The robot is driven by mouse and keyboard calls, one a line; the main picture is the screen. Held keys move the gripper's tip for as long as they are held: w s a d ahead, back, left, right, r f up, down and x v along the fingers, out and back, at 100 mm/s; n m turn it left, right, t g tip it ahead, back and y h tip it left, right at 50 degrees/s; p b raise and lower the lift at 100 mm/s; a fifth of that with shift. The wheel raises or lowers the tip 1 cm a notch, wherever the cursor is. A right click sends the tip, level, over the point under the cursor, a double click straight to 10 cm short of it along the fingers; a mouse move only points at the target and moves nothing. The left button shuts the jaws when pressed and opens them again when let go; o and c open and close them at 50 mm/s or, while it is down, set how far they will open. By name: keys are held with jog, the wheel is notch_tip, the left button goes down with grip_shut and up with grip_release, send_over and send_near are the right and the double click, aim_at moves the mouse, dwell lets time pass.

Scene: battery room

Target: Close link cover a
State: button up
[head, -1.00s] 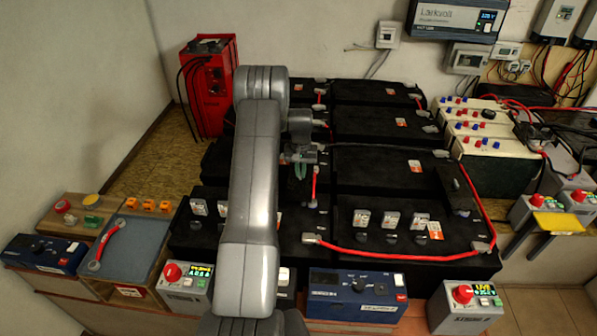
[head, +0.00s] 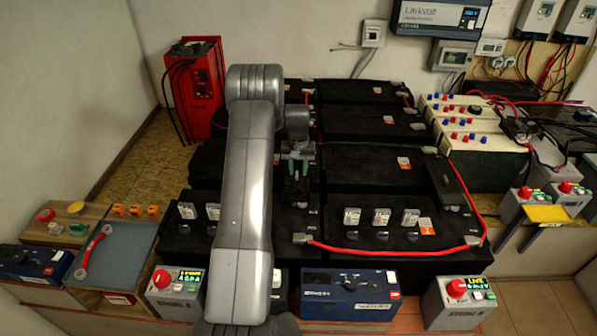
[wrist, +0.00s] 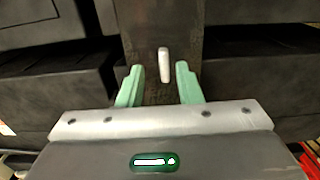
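A dark cover panel (head: 297,192), which looks like link cover a, lies between the black batteries just below my gripper (head: 298,168). In the wrist view the dark brown panel (wrist: 158,30) runs up the middle, with a pale upright tab (wrist: 164,64) on it. My gripper's green fingers (wrist: 160,76) stand apart on either side of the tab's near end, with a gap on both sides. The gripper looks empty. I cannot tell whether the panel is fully down. No red link shows at the panel now.
A similar dark cover (head: 446,184) lies on the right-hand batteries. A red cable (head: 390,252) runs along the front right. A blue instrument box (head: 349,294) and grey switch boxes (head: 459,300) line the front edge. A red charger (head: 195,88) stands at back left.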

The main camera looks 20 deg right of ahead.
notch_tip(320, 180, up, 13)
jog(key=b, duration=0.1)
jog(key=shift+f, duration=0.15)
notch_tip(320, 180, down, 13)
jog(key=shift+a+f+p, duration=0.1)
jog(key=shift+f+p, duration=0.05)
jog(key=shift+p, duration=0.55)
jog(key=shift+a+f, duration=0.15)
jog(key=shift+f, duration=0.15)
jog(key=shift+w+a, duration=0.3)
jog(key=shift+a, duration=0.15)
jog(key=shift+r, duration=0.1)
